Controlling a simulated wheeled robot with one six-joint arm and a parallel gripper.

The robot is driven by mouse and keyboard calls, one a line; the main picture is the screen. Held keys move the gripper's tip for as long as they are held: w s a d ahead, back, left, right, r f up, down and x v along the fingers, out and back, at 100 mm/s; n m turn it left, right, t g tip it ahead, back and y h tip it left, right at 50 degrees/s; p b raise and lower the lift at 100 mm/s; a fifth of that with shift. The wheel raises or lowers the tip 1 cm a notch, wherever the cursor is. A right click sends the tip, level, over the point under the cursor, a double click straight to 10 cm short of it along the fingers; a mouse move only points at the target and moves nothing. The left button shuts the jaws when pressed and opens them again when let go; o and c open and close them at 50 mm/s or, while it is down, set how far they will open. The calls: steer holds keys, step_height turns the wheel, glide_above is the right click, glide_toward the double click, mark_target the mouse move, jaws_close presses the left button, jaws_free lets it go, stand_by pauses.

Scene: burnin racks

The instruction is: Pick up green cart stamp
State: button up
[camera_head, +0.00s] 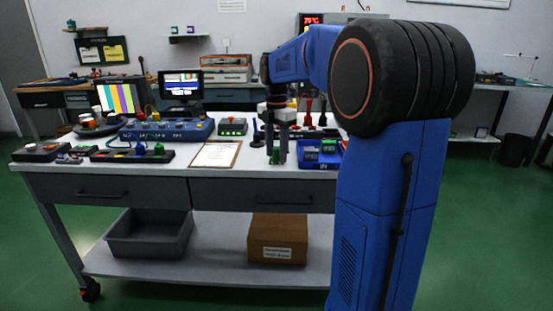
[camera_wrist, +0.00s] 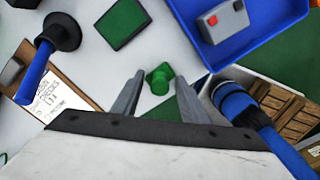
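The green stamp (camera_wrist: 160,78) is a small green knobbed piece, seen from above in the wrist view. My gripper (camera_wrist: 159,75) is open, with one finger on each side of the stamp near the fingertips. A small gap shows at each side. In the head view my gripper (camera_head: 277,158) points down at the front of the workbench, with a bit of the green stamp (camera_head: 278,156) showing at its fingers. Whether the fingertips are level with the stamp or above it I cannot tell.
Close by are a blue bin (camera_head: 318,163), a clipboard (camera_head: 216,154), a flat green pad (camera_wrist: 123,23), a black-and-blue round-based tool (camera_wrist: 60,33) and a blue brush (camera_wrist: 238,103). Consoles and monitors stand to the left. The bench's front strip (camera_head: 240,172) is clear.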

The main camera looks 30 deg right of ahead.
mark_target(277, 148)
step_height(277, 148, up, 10)
stand_by(0.8)
steer(key=o, duration=0.3)
steer(key=shift+c, duration=0.4)
steer(key=shift+w, duration=0.1)
